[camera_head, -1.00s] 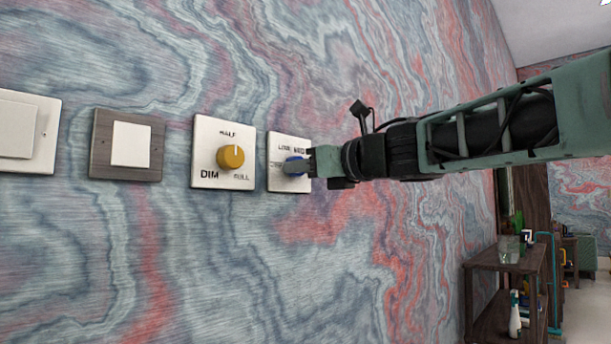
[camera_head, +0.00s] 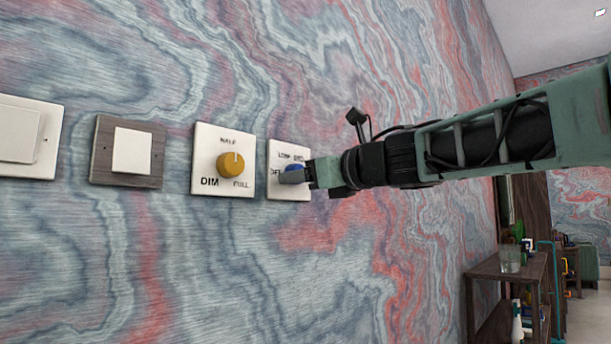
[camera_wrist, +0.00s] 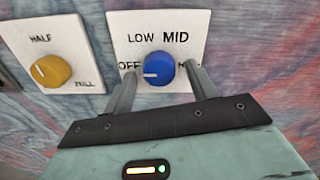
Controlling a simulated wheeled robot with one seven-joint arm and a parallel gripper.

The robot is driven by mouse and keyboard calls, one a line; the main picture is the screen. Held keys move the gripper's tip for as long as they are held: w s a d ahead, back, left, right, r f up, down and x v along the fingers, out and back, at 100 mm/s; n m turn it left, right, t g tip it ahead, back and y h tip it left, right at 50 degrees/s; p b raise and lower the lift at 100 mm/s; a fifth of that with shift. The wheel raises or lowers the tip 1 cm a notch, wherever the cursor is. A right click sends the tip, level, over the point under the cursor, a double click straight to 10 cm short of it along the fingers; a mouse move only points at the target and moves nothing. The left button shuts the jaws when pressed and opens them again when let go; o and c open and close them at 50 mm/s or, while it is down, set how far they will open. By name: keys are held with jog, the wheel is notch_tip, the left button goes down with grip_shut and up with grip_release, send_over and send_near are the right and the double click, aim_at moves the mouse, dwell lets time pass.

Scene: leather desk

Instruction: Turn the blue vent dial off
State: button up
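The blue vent dial (camera_wrist: 160,70) sits on a white plate (camera_wrist: 188,22) marked OFF, LOW, MID and a partly hidden label at right. Its white mark points left, toward OFF. My gripper (camera_wrist: 159,73) has one finger on each side of the dial, with gaps showing between the fingers and the knob, so it looks open. The right finger covers part of the right label. In the head view my gripper (camera_head: 294,176) is at the plate and largely hides the blue dial (camera_head: 293,168).
A yellow dial (camera_head: 231,164) marked DIM, HALF and FULL is on the plate just left. Farther left are a wood-framed switch (camera_head: 131,151) and a white switch (camera_head: 20,132). A brown shelf (camera_head: 507,272) stands at the lower right. The wall below the plates is clear.

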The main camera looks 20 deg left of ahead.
jog(key=b+v, duration=0.2)
jog(key=v, duration=1.5)
jog(key=shift+d, duration=0.2)
jog(key=shift+s, duration=0.15)
